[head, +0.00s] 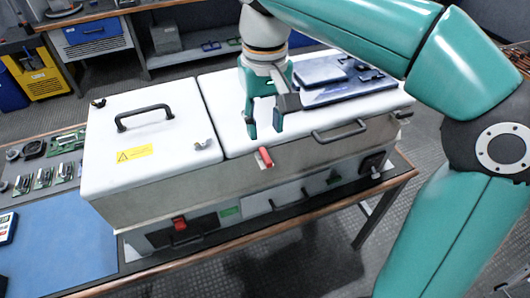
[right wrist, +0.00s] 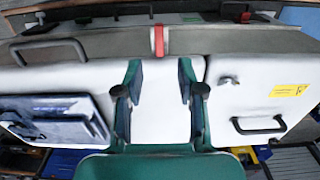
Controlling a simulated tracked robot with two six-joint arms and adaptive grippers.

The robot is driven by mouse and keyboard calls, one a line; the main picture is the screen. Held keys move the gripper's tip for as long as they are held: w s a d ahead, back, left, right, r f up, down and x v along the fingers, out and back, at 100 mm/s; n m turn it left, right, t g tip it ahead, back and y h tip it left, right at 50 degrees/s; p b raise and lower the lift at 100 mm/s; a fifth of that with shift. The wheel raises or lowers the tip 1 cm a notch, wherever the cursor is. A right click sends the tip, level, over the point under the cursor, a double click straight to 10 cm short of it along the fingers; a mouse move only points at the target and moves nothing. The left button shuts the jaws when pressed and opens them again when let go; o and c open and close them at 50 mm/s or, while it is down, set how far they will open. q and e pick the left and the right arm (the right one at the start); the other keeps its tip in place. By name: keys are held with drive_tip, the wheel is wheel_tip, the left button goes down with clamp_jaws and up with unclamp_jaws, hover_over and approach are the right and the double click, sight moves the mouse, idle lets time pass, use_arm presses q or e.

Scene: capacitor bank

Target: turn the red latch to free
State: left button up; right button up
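The red latch (head: 265,157) is a small lever on the upper front edge of the white-topped cabinet (head: 150,190), near the seam between its two lids. In the right wrist view the red latch (right wrist: 159,41) stands upright in the picture, beyond and between my fingertips. My right gripper (head: 264,128) is above the lid, just behind the latch, pointing down. Its two fingers are spread with nothing between them, and it looks apart from the latch. It also shows in the right wrist view (right wrist: 160,90). My left gripper is not in view.
A second red part (head: 180,224) sits lower on the front. Black handles rise from the left lid (head: 145,115) and the front edge (head: 339,131). A dark blue plate (head: 345,88) lies on the right lid. A blue mat (head: 60,250) covers the bench at left.

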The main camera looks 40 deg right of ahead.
sight(266, 155)
wheel_tip(266, 155, down, 8)
drive_tip(key=shift+r+b, duration=0.25)
drive_tip(key=shift+b, duration=0.2)
drive_tip(key=shift+c, duration=0.3)
clamp_jaws()
